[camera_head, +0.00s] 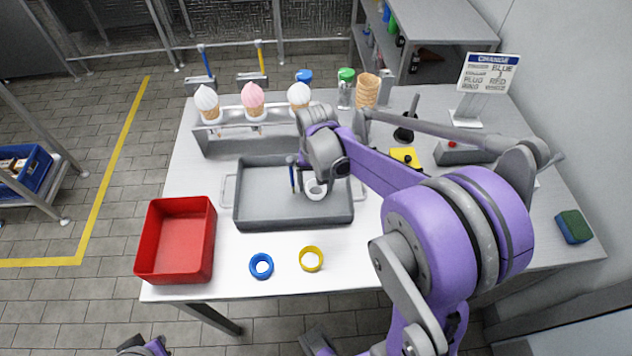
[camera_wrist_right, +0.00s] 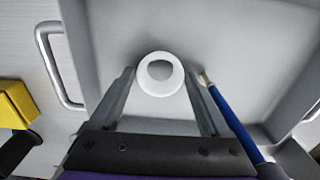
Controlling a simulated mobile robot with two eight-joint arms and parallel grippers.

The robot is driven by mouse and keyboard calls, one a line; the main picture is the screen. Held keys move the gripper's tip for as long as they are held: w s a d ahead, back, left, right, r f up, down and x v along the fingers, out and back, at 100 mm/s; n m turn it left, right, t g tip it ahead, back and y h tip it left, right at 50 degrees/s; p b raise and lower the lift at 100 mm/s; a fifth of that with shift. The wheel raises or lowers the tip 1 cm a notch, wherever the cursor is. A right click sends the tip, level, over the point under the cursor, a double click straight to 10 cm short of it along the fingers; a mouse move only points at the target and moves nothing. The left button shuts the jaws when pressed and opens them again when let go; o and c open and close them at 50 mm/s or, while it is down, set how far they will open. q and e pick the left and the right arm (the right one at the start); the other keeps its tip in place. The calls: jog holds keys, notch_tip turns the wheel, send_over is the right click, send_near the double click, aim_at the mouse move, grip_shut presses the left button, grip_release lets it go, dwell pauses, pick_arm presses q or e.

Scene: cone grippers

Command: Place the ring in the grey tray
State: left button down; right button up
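A white ring (camera_head: 316,194) is in the grey tray (camera_head: 262,213), toward the tray's right side. My right gripper (camera_head: 317,178) is over the tray, just above the ring. In the right wrist view the white ring (camera_wrist_right: 160,91) shows between the two spread fingertips (camera_wrist_right: 160,78), with a narrow gap on each side. The gripper looks open. A blue ring (camera_head: 261,266) and a yellow ring (camera_head: 311,259) lie on the white table in front of the tray. The fingers of my left gripper do not show.
A blue-handled brush (camera_wrist_right: 228,117) is close beside one right finger. A red bin (camera_head: 176,240) stands left of the tray. A rack with ice cream cones (camera_head: 253,135) stands behind it. A sign (camera_head: 487,75) and a green-blue sponge (camera_head: 574,227) are at the right.

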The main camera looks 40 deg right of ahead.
jog(key=shift+r, duration=0.3)
notch_tip(320, 180, up, 11)
jog(key=p, duration=0.2)
jog(key=s+a+f+n+t, duration=0.1)
jog(key=s+a+f+n, duration=0.1)
jog(key=s+a, duration=0.2)
jog(key=s+a+f+n+t, duration=0.2)
jog(key=s+a, duration=0.2)
jog(key=s, duration=0.1)
jog(key=s+a+f+n+t, duration=0.2)
jog(key=s+a, duration=0.2)
jog(key=shift+s+f, duration=0.1)
jog(key=shift+s, duration=0.15)
